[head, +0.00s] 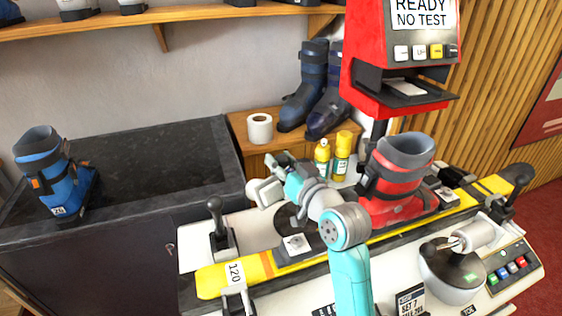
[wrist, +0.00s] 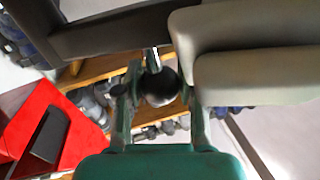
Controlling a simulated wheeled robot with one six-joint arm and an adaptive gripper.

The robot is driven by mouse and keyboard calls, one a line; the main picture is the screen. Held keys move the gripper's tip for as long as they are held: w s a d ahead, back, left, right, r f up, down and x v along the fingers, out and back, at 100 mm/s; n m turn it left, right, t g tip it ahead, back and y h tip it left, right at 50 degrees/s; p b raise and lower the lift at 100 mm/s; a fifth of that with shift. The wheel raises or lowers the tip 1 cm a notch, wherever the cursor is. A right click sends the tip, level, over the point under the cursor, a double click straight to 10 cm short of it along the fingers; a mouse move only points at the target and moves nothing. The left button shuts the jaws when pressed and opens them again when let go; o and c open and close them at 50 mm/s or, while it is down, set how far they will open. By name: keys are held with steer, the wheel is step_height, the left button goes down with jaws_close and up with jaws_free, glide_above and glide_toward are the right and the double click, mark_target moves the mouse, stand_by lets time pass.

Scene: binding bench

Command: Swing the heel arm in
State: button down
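My gripper (head: 282,160) is at the left end of the ski bench, in the head view. In the wrist view a round black knob (wrist: 160,87) sits between my two fingers (wrist: 160,92), which are close against its sides. A pale roller-like part of the arm at this end (head: 265,191) shows beside my gripper; its large pale pads fill the upper right of the wrist view (wrist: 255,75). A red boot (head: 398,185) stands upright on the yellow ski (head: 213,282), right of my arm.
A second pale roller (head: 474,235) stands over a round base at the right. A black-knobbed lever (head: 217,225) rises at the bench's left. Yellow bottles (head: 342,155) stand behind my arm. A red machine (head: 367,60) overhangs the back. The dark counter (head: 150,160) holds a blue boot (head: 55,175).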

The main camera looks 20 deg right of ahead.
steer(key=shift+d, duration=0.1)
steer(key=shift+s+d+n+y, duration=0.15)
steer(key=shift+s+n+y, duration=0.2)
steer(key=shift+y, duration=0.25)
steer(key=shift+s+d+f+n+g+y, duration=0.15)
steer(key=shift+s+n+g+y, duration=0.25)
steer(key=shift+n+y, duration=0.4)
steer(key=shift+s+d+r+n+g+y, duration=0.1)
steer(key=shift+s+d+n+g+y, duration=0.3)
steer(key=shift+y, duration=0.6)
steer(key=shift+s+d+f+n+g+y, duration=0.1)
steer(key=shift+s+n+g+y, duration=0.15)
steer(key=shift+n+g+y, duration=0.45)
steer(key=c, duration=0.7)
jaws_free()
steer(key=v, duration=1.2)
steer(key=shift+f, duration=0.2)
